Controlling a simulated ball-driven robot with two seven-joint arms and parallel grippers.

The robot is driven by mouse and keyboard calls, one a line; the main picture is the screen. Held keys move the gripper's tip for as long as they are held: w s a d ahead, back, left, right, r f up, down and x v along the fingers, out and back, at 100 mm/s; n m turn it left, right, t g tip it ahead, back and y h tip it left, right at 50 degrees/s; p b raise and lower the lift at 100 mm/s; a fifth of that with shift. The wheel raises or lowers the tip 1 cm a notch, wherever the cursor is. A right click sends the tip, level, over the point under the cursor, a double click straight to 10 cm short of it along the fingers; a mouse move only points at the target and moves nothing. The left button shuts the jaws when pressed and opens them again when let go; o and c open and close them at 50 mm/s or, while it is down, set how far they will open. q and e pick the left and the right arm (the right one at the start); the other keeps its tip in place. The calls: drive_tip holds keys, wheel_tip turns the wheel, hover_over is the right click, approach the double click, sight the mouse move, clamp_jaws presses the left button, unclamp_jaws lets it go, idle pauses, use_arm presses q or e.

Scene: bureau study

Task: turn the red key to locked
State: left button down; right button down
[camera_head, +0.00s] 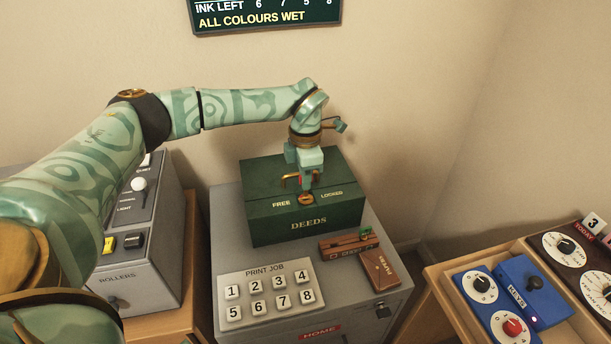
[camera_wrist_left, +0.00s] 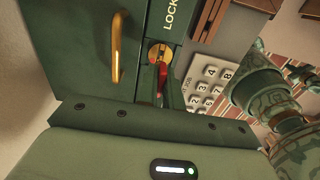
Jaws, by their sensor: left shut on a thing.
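The green DEEDS box (camera_head: 262,218) sits on the grey cabinet, with FREE and LOCKED lettered on either side of a round brass lock (camera_head: 306,199). My left gripper (camera_head: 304,186) reaches down to this lock from above and is shut on the red key. In the left wrist view the red key (camera_wrist_left: 162,77) shows between the fingers, at the brass lock plate (camera_wrist_left: 160,54). The fingers hide much of the key, so I cannot tell which word it points to. My right gripper is not in view.
A brass handle (camera_head: 285,181) stands on the box close to my left gripper. The PRINT JOB keypad (camera_head: 268,301), a wooden stamp block (camera_head: 345,246) and a brown case (camera_head: 380,270) lie in front. Blue dial boxes (camera_head: 481,284) stand at the right.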

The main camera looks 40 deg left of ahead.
use_arm(q)
drive_tip(key=shift+f, duration=0.75)
drive_tip(key=shift+f, duration=0.1)
drive_tip(key=shift+f+b, duration=0.35)
drive_tip(key=shift+f, duration=0.5)
idle(0.5)
